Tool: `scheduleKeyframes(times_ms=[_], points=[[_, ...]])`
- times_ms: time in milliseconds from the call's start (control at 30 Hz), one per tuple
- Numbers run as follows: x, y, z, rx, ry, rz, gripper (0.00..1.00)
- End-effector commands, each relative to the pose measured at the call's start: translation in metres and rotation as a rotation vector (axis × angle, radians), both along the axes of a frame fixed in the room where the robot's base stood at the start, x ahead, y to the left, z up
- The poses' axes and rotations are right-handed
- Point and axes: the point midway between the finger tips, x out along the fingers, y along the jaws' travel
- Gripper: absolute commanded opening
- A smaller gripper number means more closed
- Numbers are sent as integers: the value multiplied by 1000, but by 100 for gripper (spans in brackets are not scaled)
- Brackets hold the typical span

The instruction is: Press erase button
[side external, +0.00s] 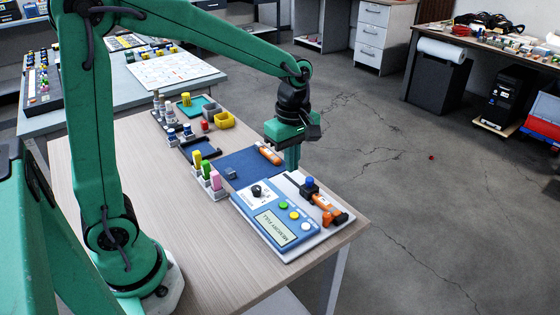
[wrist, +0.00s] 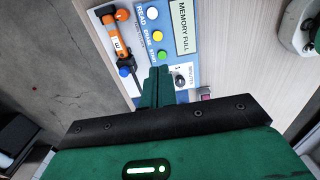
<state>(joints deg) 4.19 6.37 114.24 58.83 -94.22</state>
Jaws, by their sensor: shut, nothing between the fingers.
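A blue-and-white panel (side external: 250,205) lies at the table's near right end, with its screen (side external: 271,228) reading MEMORY FULL. It carries a green button (side external: 283,205), a yellow button (side external: 294,214) and a white button. In the wrist view, the yellow button (wrist: 157,36) sits beside a small label that seems to read ERASE, between the white button (wrist: 152,12) and the green button (wrist: 162,55). My gripper (side external: 290,166) is shut and empty, above the table behind the panel. In the wrist view its fingertips (wrist: 157,74) appear just below the green button, apart from the yellow one.
A dark knob (side external: 257,191) stands on the panel. An orange device (side external: 328,210) and a blue-topped part (side external: 309,183) lie beside it on the pale tray (side external: 288,252). A blue mat (side external: 237,168), an orange cylinder (side external: 268,154) and coloured vials (side external: 205,170) are behind. The table's front left is clear.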

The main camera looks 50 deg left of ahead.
Motion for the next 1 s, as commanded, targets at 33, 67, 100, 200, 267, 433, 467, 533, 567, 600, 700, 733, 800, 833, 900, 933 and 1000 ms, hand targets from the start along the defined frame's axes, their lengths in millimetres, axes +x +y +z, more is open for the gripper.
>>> scheduleKeyframes(times_ms=[33, 67, 100, 200, 267, 433, 467, 533, 567, 600, 700, 733, 800, 833, 900, 933, 1000], points=[[0, 0, -3, 0, 3, 0, 0], [-1, 0, -6, 0, 4, 0, 0], [-1, 0, -9, 0, 4, 0, 0], [-1, 0, -19, 0, 4, -1, 0], [-1, 0, -26, 0, 5, -1, 0], [-1, -1, -51, 0, 6, -1, 0], [-1, -1, -56, 0, 5, -1, 0], [0, -1, -66, 0, 5, -1, 0], [-1, -1, -71, 0, 6, -1, 0], [0, -1, -77, 0, 5, -1, 0], [0, -1, -93, 0, 5, -1, 0], [0, -2, -97, 0, 4, -1, 0], [0, -2, -107, 0, 4, -1, 0], [0, -2, -110, 0, 4, -1, 0], [0, -2, -119, 0, 4, -1, 0], [0, -2, -121, 0, 4, -1, 0], [0, -2, -127, 0, 3, -1, 0]])
